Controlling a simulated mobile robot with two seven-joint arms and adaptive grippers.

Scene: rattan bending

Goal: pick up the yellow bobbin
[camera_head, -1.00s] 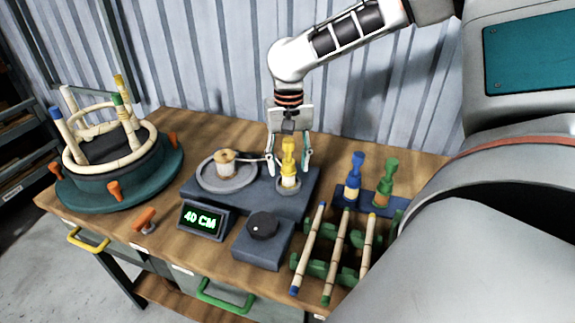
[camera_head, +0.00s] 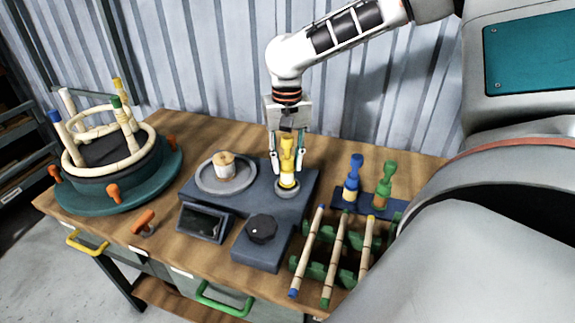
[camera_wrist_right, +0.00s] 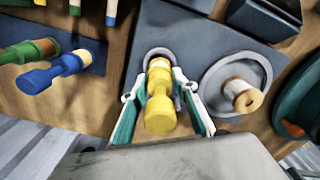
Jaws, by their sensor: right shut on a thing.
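The yellow bobbin (camera_head: 287,160) stands upright in a round seat on the dark machine base (camera_head: 205,202). It also shows in the right wrist view (camera_wrist_right: 159,100), seen from above. My right gripper (camera_head: 287,165) comes down from above, with one finger on each side of the bobbin, and is shut on it. In the right wrist view the gripper's fingers (camera_wrist_right: 160,95) flank the bobbin's body. The bobbin's foot is still at the seat. My left gripper is not in view.
A spool (camera_head: 225,164) sits on a round plate left of the bobbin. Blue (camera_head: 353,177) and green (camera_head: 383,183) bobbins stand at the right. Rods lie on a green rack (camera_head: 318,270) in front. A ring frame on a turntable (camera_head: 170,177) stands at the left.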

